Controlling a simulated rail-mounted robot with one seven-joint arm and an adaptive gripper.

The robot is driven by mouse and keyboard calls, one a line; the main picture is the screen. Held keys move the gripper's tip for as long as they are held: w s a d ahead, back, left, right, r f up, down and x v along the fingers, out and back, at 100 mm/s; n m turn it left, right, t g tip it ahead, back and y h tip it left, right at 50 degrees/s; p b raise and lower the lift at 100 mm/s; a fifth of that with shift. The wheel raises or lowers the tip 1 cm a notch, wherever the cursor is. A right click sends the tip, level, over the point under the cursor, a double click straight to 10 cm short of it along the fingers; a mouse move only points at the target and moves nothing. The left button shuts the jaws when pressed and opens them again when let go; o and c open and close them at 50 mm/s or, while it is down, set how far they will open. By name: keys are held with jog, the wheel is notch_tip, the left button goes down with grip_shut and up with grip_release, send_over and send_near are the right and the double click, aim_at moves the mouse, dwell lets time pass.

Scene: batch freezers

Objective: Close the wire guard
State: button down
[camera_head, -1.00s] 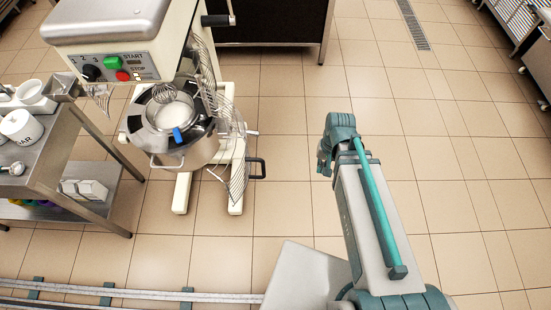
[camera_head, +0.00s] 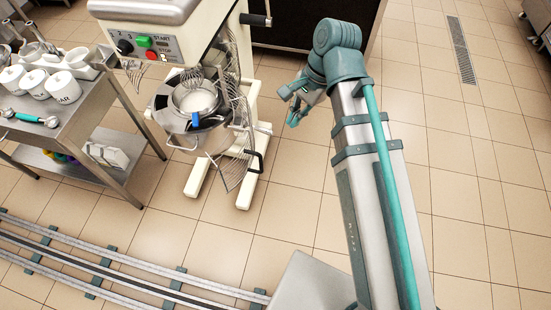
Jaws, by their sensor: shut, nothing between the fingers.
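The wire guard (camera_head: 238,135) is a curved metal grille on the mixer. It stands swung open at the right side of the bowl (camera_head: 205,136) and hangs down past the rim. The bowl's top is uncovered there, with white contents and the whisk (camera_head: 192,78) above it. My gripper (camera_head: 296,104) is shut and empty, to the right of the guard and apart from it.
The mixer head (camera_head: 150,40) carries green and red buttons. A black lever (camera_head: 255,19) sticks out at its right. A steel cart (camera_head: 95,110) with white pots stands left. Floor rails (camera_head: 120,275) run along the front. The tiled floor at right is clear.

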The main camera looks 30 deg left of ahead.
jog(key=s+a+f+m, duration=0.2)
jog(key=s+a+f, duration=0.1)
jog(key=s+f, duration=0.5)
jog(key=shift+f+g, duration=0.4)
jog(key=shift+f, duration=0.3)
jog(key=shift+s+a, duration=0.1)
dwell(0.4)
